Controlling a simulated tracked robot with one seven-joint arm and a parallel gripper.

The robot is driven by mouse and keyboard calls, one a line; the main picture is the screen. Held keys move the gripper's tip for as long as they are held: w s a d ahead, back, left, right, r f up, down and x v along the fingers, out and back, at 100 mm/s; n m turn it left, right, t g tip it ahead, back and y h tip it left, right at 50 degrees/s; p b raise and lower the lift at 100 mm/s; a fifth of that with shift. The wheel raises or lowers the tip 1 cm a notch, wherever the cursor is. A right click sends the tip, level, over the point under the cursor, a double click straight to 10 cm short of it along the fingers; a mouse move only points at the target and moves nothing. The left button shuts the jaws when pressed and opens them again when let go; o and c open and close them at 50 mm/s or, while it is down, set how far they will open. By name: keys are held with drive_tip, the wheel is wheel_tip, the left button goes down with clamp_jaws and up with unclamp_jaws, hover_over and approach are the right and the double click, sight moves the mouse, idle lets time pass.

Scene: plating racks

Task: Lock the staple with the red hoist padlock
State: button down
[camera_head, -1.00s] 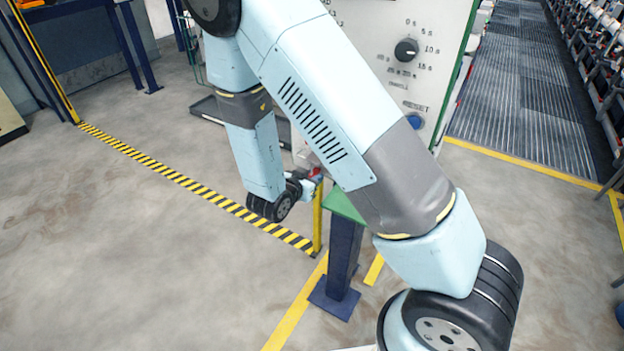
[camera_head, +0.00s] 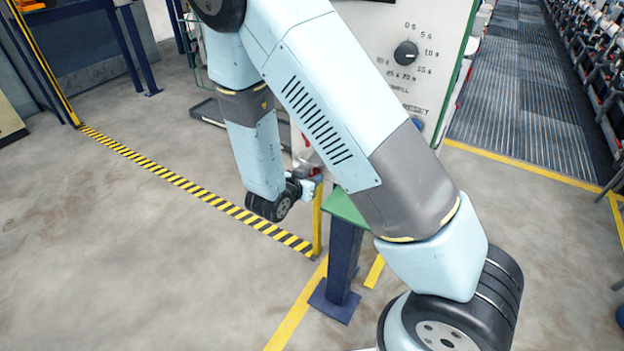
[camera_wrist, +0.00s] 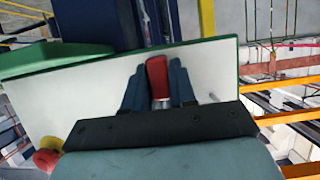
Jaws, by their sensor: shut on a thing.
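The red padlock (camera_wrist: 157,70) is between the two dark blue fingers of my gripper (camera_wrist: 156,86) in the wrist view. My gripper is shut on it, in front of a white panel face (camera_wrist: 90,88). A small grey metal piece (camera_wrist: 212,97) projects by the panel just right of the fingers; I cannot tell whether it is the staple. Grey metal shows at the padlock's near end. Whether the shackle is through anything is hidden. In the head view, a small red patch (camera_head: 316,172) shows at the arm's end, beside the control panel (camera_head: 375,45), mostly behind my arm.
The panel carries a black dial (camera_head: 405,53) and a blue reset button (camera_head: 416,124). A green-topped dark blue post (camera_head: 342,260) stands close to the gripper. A red and yellow knob (camera_wrist: 47,158) sits at the wrist view's lower left. Open floor lies left, beyond yellow-black striping (camera_head: 190,184).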

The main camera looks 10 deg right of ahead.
drive_tip(key=shift+r, duration=0.5)
idle(0.4)
drive_tip(key=shift+f, duration=0.3)
idle(0.5)
drive_tip(key=c, duration=0.8)
unclamp_jaws()
drive_tip(key=shift+c, duration=0.2)
